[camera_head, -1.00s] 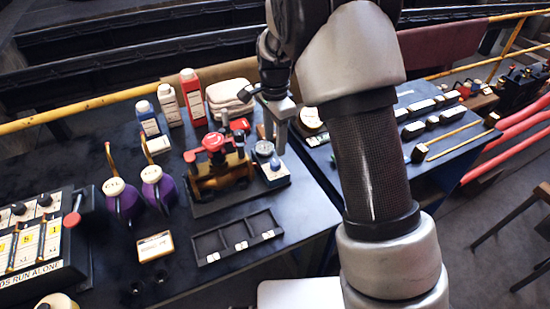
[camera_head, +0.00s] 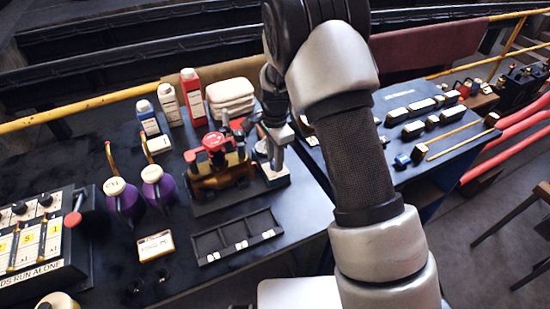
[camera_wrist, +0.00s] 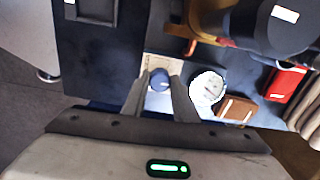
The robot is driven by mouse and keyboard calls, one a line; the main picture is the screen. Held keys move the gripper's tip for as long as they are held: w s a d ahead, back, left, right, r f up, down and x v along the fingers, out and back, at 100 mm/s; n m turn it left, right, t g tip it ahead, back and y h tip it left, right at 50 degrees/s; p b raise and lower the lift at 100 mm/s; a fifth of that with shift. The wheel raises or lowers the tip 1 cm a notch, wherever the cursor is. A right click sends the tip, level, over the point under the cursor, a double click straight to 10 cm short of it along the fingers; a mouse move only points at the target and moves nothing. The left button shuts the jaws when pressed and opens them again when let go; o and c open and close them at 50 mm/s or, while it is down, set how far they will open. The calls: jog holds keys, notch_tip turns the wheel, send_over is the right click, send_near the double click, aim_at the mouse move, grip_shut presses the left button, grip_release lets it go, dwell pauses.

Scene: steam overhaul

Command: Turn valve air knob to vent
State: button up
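The blue air knob (camera_wrist: 159,79) sits on a small pale plate (camera_wrist: 162,64) in the wrist view. My gripper (camera_wrist: 160,76) is over it, its two fingers on either side of the knob. The fingers are apart, and a narrow gap seems to show beside the knob; firm contact is not visible. In the head view my gripper (camera_head: 276,164) is at the right end of the brass valve assembly with its red handwheel (camera_head: 214,142), and it hides the knob. Any vent marking is too small to read.
A round white gauge (camera_wrist: 207,88) is close to the right finger in the wrist view. A black compartment tray (camera_head: 238,237) is in front of the valve. Purple oil cans (camera_head: 153,187) and bottles (camera_head: 193,97) stand left and behind.

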jog(key=c, duration=0.3)
jog(key=n+b, duration=0.2)
jog(key=n, duration=0.2)
jog(key=shift+n, duration=0.4)
jog(key=n+b, duration=0.1)
jog(key=n, duration=0.2)
jog(key=shift+n, duration=0.3)
jog(key=shift+n+b, duration=0.3)
jog(key=shift+n, duration=1.6)
jog(key=o, duration=1.1)
jog(key=shift+c, duration=0.2)
